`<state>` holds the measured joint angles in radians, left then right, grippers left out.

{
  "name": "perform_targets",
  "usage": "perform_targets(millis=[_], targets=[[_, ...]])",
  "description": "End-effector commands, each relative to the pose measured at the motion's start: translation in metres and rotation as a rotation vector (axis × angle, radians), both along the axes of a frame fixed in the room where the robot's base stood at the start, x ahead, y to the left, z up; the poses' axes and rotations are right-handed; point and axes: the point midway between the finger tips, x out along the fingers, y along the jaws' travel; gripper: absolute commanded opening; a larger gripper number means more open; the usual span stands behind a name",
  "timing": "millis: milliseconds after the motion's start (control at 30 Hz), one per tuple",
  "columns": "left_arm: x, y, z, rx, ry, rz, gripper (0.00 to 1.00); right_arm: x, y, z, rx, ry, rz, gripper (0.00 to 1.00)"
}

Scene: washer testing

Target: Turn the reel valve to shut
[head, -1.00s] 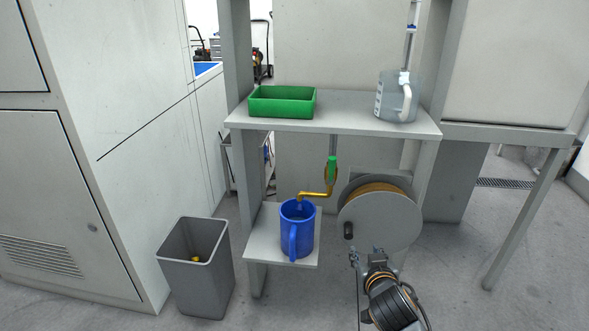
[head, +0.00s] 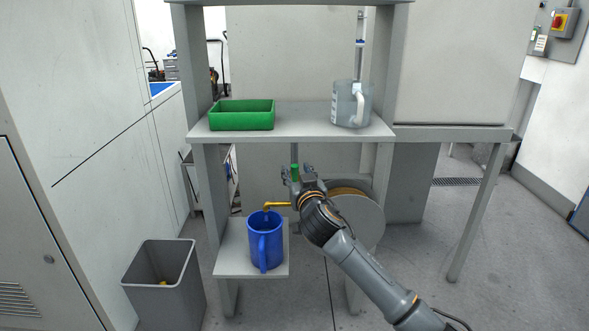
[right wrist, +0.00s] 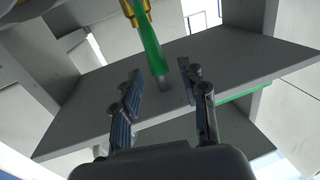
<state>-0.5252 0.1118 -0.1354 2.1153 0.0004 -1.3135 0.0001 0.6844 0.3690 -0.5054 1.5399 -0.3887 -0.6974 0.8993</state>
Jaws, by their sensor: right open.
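The reel valve's green handle (head: 295,172) stands upright under the shelf, above a brass spout (head: 278,205). In the right wrist view the green handle (right wrist: 149,42) lies just ahead of the fingertips, in line with the gap between them. My right gripper (head: 297,169) is open and empty at the handle; contact cannot be told. Its two fingers (right wrist: 159,72) stand apart in the wrist view. The hose reel (head: 362,217) is partly hidden behind my right arm. A blue jug (head: 257,240) stands under the spout. My left gripper is not in view.
The grey shelf (head: 300,128) above holds a green tray (head: 242,115) and a clear jug (head: 351,104). The blue jug stands on a low platform (head: 230,262). A grey bin (head: 160,285) is at the lower left. The floor at right is open.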

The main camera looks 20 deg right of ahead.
Motion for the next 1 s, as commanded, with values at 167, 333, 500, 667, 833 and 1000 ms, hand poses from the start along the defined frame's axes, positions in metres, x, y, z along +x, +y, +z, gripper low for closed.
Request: perform_targets(millis=[167,333,500,667,833,1000], targets=[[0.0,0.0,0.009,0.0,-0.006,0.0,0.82,0.022,-0.002,-0.001,0.0,0.001,-0.001,0.43],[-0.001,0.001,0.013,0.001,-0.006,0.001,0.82,0.03,-0.003,0.0,0.0,0.0,0.0,0.43],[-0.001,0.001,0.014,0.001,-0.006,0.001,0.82,0.032,-0.003,0.0,0.0,0.0,0.0,0.43],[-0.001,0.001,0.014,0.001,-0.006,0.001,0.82,0.031,-0.003,0.0,0.0,0.0,0.0,0.37],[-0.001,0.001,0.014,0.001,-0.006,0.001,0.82,0.031,-0.003,0.0,0.0,0.0,0.0,0.02],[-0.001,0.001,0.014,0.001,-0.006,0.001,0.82,0.031,-0.003,0.0,0.0,0.0,0.0,0.0]])
